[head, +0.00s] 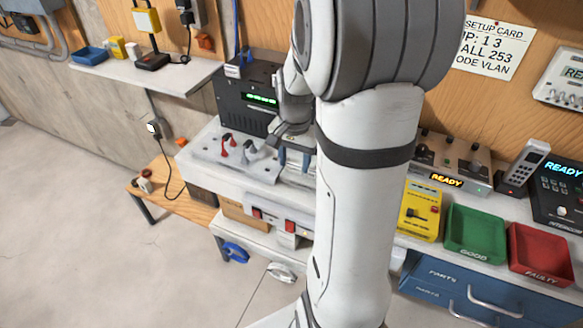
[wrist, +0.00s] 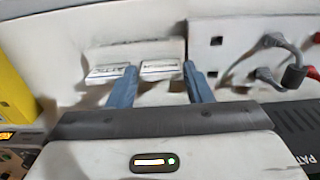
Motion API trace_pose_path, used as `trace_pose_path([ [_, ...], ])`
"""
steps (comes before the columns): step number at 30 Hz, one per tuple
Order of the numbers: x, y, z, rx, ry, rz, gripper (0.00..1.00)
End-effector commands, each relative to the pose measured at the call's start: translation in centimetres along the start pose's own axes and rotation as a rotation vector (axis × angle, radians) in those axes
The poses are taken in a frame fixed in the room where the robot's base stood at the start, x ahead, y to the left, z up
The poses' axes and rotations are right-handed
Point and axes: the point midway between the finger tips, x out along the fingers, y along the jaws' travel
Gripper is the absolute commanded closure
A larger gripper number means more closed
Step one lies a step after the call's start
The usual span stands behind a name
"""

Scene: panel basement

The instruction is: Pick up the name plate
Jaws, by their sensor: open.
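Two small white plates with dark print lie side by side in the wrist view, a left plate (wrist: 107,73) and a right plate (wrist: 161,70). The print is too blurred to read, so I cannot tell which is the name plate. My gripper (wrist: 160,72) is open, with its two blue fingers apart. The right plate shows between the fingertips, and the left plate is outside the left finger. I cannot tell whether the fingers touch either plate. In the head view my gripper (head: 294,158) is over the bench, and my arm hides much of the area around it.
A grey panel with cables and plugs (wrist: 275,60) is right of the fingers in the wrist view. A black device with a green display (head: 262,100) stands behind. A yellow box (head: 420,210), green bin (head: 474,232) and red bin (head: 540,254) are at right.

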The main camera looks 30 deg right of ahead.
Motion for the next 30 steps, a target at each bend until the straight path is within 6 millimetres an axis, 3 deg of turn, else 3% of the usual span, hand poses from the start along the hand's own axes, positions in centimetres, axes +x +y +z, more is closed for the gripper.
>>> trace_pose_path([
  [10,1.0,0.0,0.1,-0.002,0.001,0.0,0.55],
  [20,0.9,-0.1,0.1,-0.002,0.001,-0.001,0.82],
  [26,0.9,-0.1,0.1,-0.003,0.001,-0.001,0.82],
  [30,-0.2,-0.1,0.0,-0.003,0.004,-0.003,0.82],
])
